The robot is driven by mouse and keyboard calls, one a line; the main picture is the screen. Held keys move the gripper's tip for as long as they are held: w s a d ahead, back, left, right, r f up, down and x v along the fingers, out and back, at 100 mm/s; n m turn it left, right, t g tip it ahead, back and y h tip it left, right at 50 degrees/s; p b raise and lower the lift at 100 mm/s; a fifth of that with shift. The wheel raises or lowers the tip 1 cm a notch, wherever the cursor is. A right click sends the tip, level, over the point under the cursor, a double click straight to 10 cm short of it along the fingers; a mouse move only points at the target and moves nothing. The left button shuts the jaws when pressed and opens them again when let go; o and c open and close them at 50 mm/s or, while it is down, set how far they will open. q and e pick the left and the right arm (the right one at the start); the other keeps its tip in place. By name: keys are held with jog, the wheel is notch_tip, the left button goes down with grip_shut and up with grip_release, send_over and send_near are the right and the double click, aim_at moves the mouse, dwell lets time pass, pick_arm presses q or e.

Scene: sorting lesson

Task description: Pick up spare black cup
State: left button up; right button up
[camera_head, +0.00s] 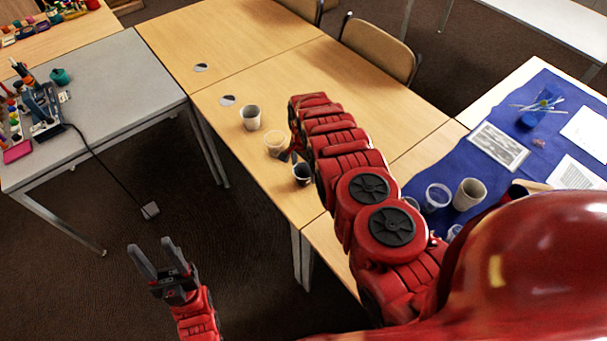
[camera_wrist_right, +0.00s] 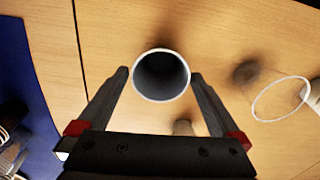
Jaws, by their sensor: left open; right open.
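The black cup (camera_head: 302,174) stands upright on the wooden table, near its front edge. The right wrist view shows it from above as a dark opening with a pale rim (camera_wrist_right: 161,75). My right gripper (camera_head: 289,157) is at the cup, partly hidden by its own arm in the head view. In the right wrist view its two fingers (camera_wrist_right: 160,74) are open, one on each side of the cup. I cannot tell whether they touch it. My left gripper (camera_head: 152,256) is open and empty, low over the floor, away from the tables.
A grey table (camera_head: 110,85) stands left.

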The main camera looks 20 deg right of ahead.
jog(key=shift+a+f, duration=0.1)
jog(key=shift+f, duration=0.55)
jog(key=shift+c, duration=0.2)
jog(key=c, duration=1.1)
jog(key=shift+r, duration=0.1)
